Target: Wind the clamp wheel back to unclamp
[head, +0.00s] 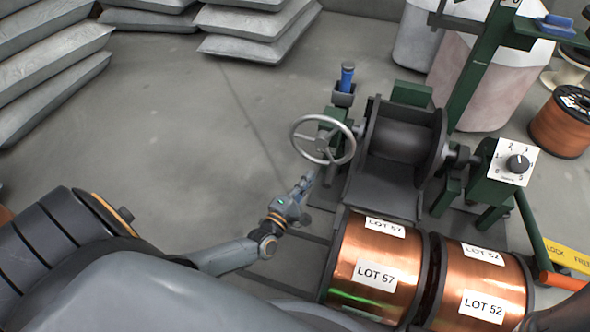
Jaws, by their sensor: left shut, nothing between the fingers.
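The clamp wheel (323,160) is a grey spoked handwheel on the left side of a green winding stand. It faces left, on a shaft that runs to a dark empty reel (402,140). My left gripper (306,183) is just below and left of the wheel, its fingers pointing up toward the lower rim. Its fingers are shut and hold nothing. I cannot tell whether the fingertips touch the rim. My right gripper is not in view.
A blue-handled tool (346,76) sits in a holder behind the wheel.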

